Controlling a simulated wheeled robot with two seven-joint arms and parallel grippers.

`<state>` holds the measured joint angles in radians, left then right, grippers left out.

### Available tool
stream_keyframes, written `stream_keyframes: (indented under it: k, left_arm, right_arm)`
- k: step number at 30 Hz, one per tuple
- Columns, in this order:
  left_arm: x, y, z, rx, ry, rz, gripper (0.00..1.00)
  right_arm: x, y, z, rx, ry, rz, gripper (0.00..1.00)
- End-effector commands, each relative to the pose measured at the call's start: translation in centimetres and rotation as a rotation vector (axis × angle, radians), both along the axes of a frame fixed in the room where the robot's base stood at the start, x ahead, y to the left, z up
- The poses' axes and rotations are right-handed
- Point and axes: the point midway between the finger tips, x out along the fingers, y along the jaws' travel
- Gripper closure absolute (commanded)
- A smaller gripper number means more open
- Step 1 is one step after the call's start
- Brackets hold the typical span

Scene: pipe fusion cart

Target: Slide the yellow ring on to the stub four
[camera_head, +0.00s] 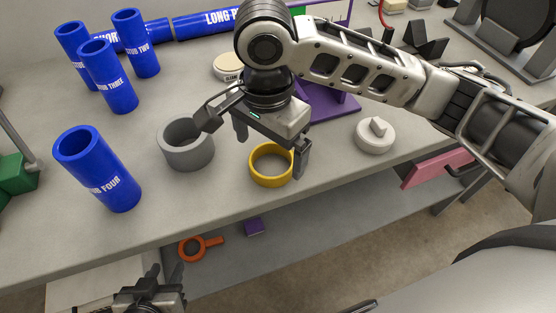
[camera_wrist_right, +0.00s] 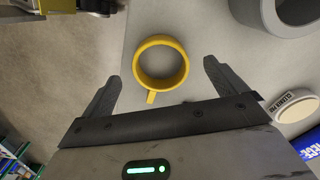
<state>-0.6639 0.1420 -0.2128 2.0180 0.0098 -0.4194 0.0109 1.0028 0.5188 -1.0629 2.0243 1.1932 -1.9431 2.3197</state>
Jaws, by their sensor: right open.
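The yellow ring (camera_head: 270,178) lies flat on the bench near its front edge. The right wrist view shows the ring (camera_wrist_right: 184,67) beyond and between my fingertips, with a small tab on its side. My right gripper (camera_head: 270,146) is open and empty, its fingers above the ring; it also shows in the right wrist view (camera_wrist_right: 160,78). Stub four (camera_head: 102,175) is a blue tube standing upright at the left of the bench, its top open and bare. My left gripper (camera_head: 163,274) is low at the front, off the bench edge, with its fingers apart and nothing visible between them.
A grey ring (camera_head: 188,158) stands between stub four and the yellow ring. Other blue stubs (camera_head: 110,85) stand behind. A round white piece (camera_head: 374,145) lies to the right. An orange ring (camera_head: 192,250) and a purple block (camera_head: 254,227) are on the lower shelf.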

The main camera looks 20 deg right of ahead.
Motion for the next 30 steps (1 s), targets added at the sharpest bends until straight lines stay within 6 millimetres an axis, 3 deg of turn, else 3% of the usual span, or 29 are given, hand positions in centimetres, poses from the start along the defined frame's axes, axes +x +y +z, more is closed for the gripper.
stream_keyframes:
  k: [6, 15, 20, 21, 30]
  left_arm:
    - [0.2, 0.0, -0.2, 0.002, -0.004, -0.002, 0.64]
    - [0.7, 0.0, 0.4, -0.001, -0.02, -0.002, 0.64]
    - [0.7, 0.0, 0.4, 0.0, -0.019, -0.002, 0.64]
    - [0.7, 0.0, 0.4, 0.0, -0.019, -0.002, 0.64]
    - [0.4, 0.0, 0.1, 0.002, -0.012, -0.002, 0.64]
  right_arm:
    - [0.1, -0.4, -3.2, 0.0, 0.002, 0.0, 0.03]
    - [0.2, -0.4, -3.6, 0.0, 0.0, 0.001, 0.03]
    - [0.2, -0.4, -3.6, -0.001, 0.001, 0.0, 0.47]
    - [0.2, -0.4, -3.6, -0.001, 0.001, 0.0, 0.51]
    - [0.2, -0.3, -3.4, 0.001, 0.001, 0.001, 0.51]
